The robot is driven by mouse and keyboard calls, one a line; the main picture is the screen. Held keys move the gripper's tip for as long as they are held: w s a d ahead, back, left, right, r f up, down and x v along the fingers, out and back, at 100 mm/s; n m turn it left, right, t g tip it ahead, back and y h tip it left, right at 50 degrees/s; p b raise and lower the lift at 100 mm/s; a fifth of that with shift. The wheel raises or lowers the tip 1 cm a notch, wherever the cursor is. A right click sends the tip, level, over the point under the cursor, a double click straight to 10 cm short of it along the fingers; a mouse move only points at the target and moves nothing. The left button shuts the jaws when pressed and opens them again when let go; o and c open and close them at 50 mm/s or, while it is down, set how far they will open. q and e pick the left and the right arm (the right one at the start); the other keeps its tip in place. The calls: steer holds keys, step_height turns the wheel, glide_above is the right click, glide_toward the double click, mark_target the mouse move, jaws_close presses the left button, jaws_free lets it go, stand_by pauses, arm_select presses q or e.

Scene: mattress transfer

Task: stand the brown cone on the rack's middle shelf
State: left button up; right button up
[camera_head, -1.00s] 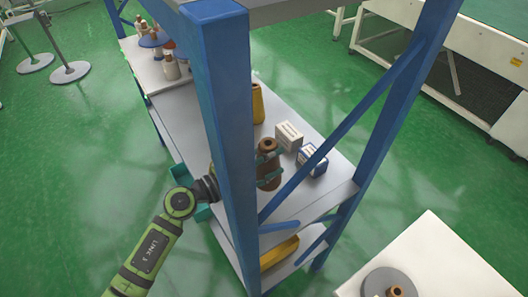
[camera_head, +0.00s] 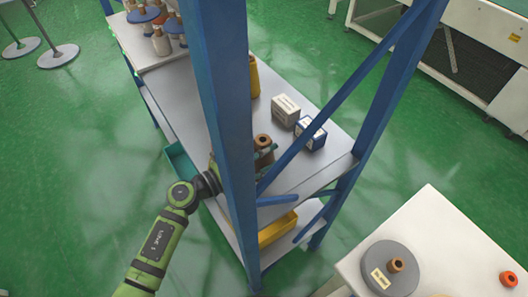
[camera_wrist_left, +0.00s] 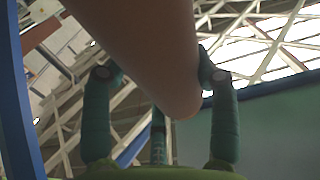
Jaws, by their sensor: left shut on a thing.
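The brown cone (camera_head: 262,142) is at the near end of the rack's grey middle shelf (camera_head: 190,95), partly hidden by the blue post and brace. My left gripper (camera_head: 266,157) reaches in from the left behind the post and is shut on the cone. The cone looks about upright; I cannot tell whether its base touches the shelf. In the left wrist view the brown cone (camera_wrist_left: 150,45) fills the upper middle, between the teal fingers of the left gripper (camera_wrist_left: 158,78). My right gripper is not in view.
A white box (camera_head: 286,110), a blue-and-white box (camera_head: 311,133) and a yellow container (camera_head: 254,76) stand on the shelf beyond the cone. The blue post (camera_head: 222,110) and brace (camera_head: 350,95) are close by. A yellow bin (camera_head: 277,229) is below. A white table (camera_head: 435,228) is at right.

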arm_select(q)
steer(key=o, duration=1.6)
steer(key=shift+o, duration=0.2)
steer(key=b+v, duration=0.1)
steer(key=v, duration=1.1)
steer(key=shift+r+b, duration=0.2)
steer(key=shift+b, duration=0.15)
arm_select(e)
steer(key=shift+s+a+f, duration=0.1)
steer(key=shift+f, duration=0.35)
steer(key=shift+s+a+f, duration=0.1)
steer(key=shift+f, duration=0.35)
